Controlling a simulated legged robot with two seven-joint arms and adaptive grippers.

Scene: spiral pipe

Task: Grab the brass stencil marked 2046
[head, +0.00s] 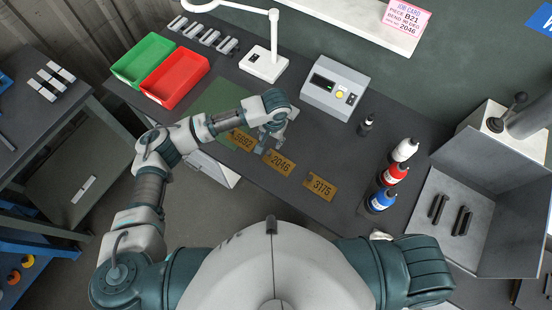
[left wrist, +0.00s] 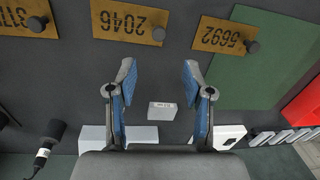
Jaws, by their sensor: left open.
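The brass stencil marked 2046 (head: 280,162) lies on the dark bench, the middle one of three in a row. My left gripper (head: 271,142) is above the bench near the 5692 and 2046 stencils. In the left wrist view its blue-padded fingers (left wrist: 158,75) are apart, with nothing between them, and the stencil lies beyond their tips. My right gripper is not in view.
Stencils 5692 (head: 240,138) and 3115 (head: 320,186) flank the 2046 one. A green mat (head: 216,106), red bin (head: 176,80), green bin (head: 143,58), lamp base (head: 264,66) and grey control box (head: 335,88) stand behind. Several bottles (head: 393,174) stand to the right.

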